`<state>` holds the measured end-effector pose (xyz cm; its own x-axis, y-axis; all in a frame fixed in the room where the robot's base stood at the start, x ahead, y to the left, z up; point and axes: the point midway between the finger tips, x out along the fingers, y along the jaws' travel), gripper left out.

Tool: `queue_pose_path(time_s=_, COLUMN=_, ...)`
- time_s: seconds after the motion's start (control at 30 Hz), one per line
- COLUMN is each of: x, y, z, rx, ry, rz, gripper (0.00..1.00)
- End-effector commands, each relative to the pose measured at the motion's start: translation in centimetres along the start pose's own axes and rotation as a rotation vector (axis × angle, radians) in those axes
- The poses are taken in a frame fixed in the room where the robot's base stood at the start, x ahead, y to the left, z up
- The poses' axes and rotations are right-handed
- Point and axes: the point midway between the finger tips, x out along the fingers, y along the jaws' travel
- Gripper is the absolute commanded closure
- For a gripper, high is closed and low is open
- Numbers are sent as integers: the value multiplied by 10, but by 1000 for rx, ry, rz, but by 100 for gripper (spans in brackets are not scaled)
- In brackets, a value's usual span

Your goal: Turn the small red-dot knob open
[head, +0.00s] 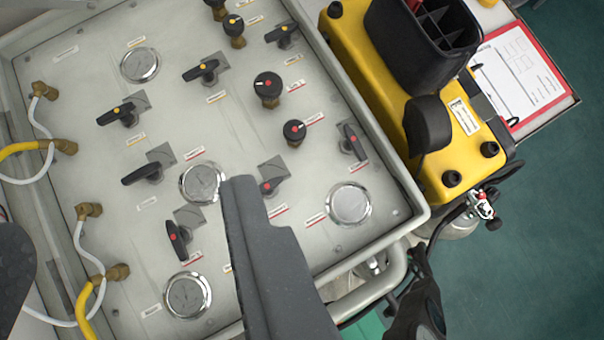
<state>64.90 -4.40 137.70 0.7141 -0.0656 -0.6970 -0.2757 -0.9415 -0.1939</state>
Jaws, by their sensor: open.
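The small round black knob with a red dot (294,131) stands on the grey sloped panel (330,270), right of its middle. A larger round black knob with a red dot (267,87) stands just above and left of it. My gripper (242,188) reaches in from the bottom as a dark grey shape, its tip below and left of the small knob. It is apart from the small knob in the picture and holds nothing that I can see. The tip lies beside a round gauge (198,184) and partly covers the panel behind it.
A black lever with a red dot (272,186) sits close to my gripper's tip, and another (178,238) lies left. More levers and gauges crowd the panel. A yellow case (350,40) with a black bin (410,50) stands right. Yellow hoses (25,148) run along the left.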

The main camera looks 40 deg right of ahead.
Motion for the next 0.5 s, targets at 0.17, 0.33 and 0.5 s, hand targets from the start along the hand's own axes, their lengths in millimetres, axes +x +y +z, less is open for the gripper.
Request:
queue_pose_path(time_s=0.17, x=64, y=19, z=10, rx=96, ry=-130, rz=111, gripper=49)
queue_pose_path(time_s=0.33, x=117, y=43, z=28, rx=190, ry=-230, rz=237, gripper=49)
queue_pose_path(time_s=0.5, x=153, y=67, z=44, rx=265, ry=-292, rz=352, gripper=49)
